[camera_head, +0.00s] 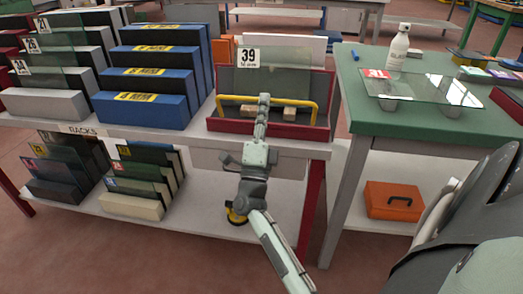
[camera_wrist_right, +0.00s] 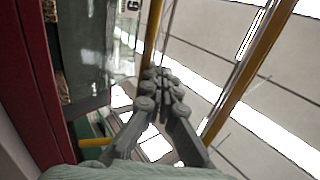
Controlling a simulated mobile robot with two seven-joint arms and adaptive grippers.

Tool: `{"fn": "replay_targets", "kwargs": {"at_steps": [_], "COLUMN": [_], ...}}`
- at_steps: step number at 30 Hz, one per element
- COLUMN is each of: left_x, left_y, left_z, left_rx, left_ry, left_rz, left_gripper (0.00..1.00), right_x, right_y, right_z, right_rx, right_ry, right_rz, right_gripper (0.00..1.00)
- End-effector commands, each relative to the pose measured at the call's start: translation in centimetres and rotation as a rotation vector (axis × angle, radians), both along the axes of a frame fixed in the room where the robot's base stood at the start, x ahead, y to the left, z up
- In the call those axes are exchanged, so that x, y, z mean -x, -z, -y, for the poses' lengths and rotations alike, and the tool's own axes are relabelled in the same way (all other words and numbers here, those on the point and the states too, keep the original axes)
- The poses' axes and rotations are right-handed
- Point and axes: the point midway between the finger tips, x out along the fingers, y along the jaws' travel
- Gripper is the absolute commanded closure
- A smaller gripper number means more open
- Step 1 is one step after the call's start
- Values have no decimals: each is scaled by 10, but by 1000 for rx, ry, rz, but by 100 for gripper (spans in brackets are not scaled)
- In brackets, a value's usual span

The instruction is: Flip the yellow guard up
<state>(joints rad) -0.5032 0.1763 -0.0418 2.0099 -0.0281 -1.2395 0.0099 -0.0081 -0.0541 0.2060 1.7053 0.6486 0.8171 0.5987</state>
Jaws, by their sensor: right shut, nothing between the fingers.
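The yellow guard (camera_head: 290,102) is a bent bar that spans the front of a red tray (camera_head: 290,130) marked 39. Its two ends run down to the tray's sides. My right gripper (camera_head: 264,98) is shut and empty, with its fingertips at the middle of the bar. The fingers hide that part of the bar, and I cannot tell whether they touch it. In the right wrist view the shut fingers (camera_wrist_right: 160,75) point along the yellow bar (camera_wrist_right: 153,35), which passes behind their tips. My left gripper is not in view.
A glass sheet stands upright in the tray behind the guard. Blue racks (camera_head: 150,105) stand close on the left. On the right, a green table (camera_head: 430,135) holds a glass pane (camera_head: 425,88) and a white bottle (camera_head: 398,50). An orange case (camera_head: 393,203) sits below it.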

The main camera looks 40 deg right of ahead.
Motion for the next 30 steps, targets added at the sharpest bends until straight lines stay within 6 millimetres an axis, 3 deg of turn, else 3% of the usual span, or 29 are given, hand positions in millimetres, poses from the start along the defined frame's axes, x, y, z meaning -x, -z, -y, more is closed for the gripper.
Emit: {"fn": "replay_targets", "kwargs": {"at_steps": [15,30], "left_x": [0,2], "left_y": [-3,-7], "left_z": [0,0], "left_rx": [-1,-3], "left_ry": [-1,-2], "left_rz": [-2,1], "left_gripper": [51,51], "right_x": [-18,-21], "right_y": [-14,-16], "right_z": [21,24], "right_rx": [1,0], "right_ry": [1,1], "right_rz": [-1,-1], "right_gripper": [100,100]}}
